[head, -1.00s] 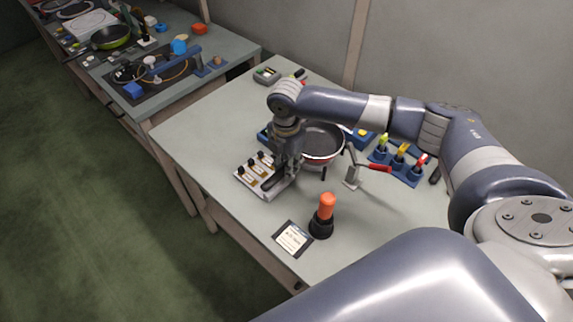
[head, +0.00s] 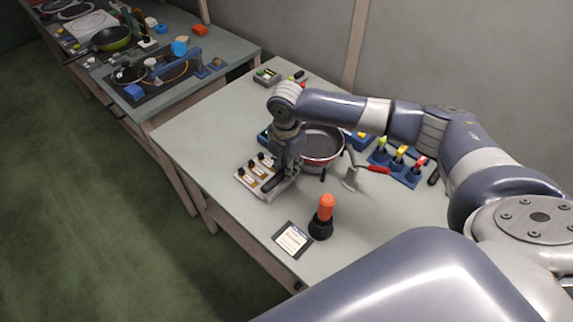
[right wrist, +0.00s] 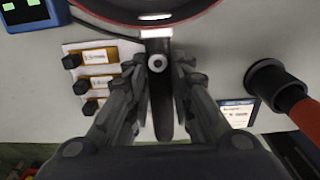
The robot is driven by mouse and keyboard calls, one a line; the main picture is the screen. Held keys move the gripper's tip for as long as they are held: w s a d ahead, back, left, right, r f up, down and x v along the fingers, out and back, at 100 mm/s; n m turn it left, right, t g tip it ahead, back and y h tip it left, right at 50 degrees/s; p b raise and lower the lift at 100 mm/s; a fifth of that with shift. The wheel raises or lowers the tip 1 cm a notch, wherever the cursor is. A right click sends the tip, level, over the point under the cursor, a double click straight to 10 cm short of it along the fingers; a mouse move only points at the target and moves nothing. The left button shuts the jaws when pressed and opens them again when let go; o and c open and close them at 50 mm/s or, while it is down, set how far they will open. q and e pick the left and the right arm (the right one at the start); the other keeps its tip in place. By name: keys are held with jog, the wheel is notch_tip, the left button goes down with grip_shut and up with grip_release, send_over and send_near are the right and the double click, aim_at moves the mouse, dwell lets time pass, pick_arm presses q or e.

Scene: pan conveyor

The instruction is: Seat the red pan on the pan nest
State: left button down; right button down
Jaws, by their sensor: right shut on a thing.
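The red pan (head: 321,146) has a dark inside and a red and silver rim. It is at the middle of the near table in the head view, and part of its rim shows at the top of the right wrist view (right wrist: 165,14). My right gripper (right wrist: 166,72) is shut on the pan's dark handle (right wrist: 163,112), with a finger on each side. It points down from above in the head view (head: 278,183). Whether the pan touches anything beneath it is hidden. I cannot clearly identify the pan nest. My left gripper is not in view.
A white panel with black knobs (head: 243,181) lies beside the gripper. A metal stand with a red lever (head: 378,170) is right of the pan. An orange-topped black post (head: 325,215) and a card (head: 292,239) are in front. The far table (head: 228,52) holds rings and another pan.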

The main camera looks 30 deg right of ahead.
jog(key=shift+f, duration=0.15)
dwell(0.7)
jog(key=shift+f, duration=0.75)
jog(key=c, duration=1.3)
grip_release()
notch_tip(320, 180, up, 12)
jog(key=shift+a, duration=0.15)
